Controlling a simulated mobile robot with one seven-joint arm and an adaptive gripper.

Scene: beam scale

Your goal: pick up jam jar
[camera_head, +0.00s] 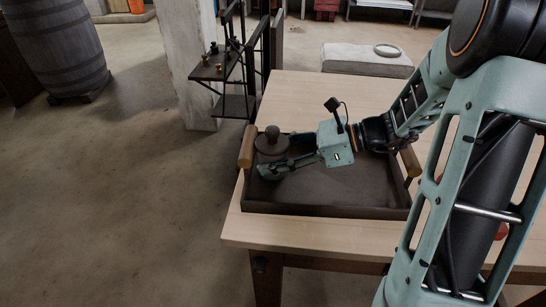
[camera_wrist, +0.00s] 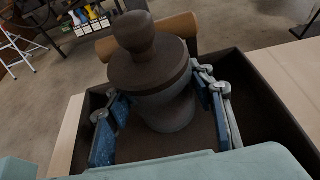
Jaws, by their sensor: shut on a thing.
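The jam jar (camera_head: 271,145) is a dark, rounded pot with a brown lid and a thick knob on top. It is upright at the left end of a dark tray (camera_head: 330,209). The jar (camera_wrist: 150,65) fills the middle of the wrist view, its lower body between my fingers. My gripper (camera_head: 275,165) reaches in from the right, low over the tray, and is shut on the jar. In the wrist view my gripper (camera_wrist: 162,112) has one blue finger on each side of it. I cannot tell whether the jar's base touches the tray floor.
The tray has raised walls and wooden handles, the left handle (camera_head: 247,146) close behind the jar. It sits on a light wooden table (camera_head: 310,90). The rest of the tray floor looks empty. A dark metal stand (camera_head: 228,75) with small weights is beyond the table, left of it.

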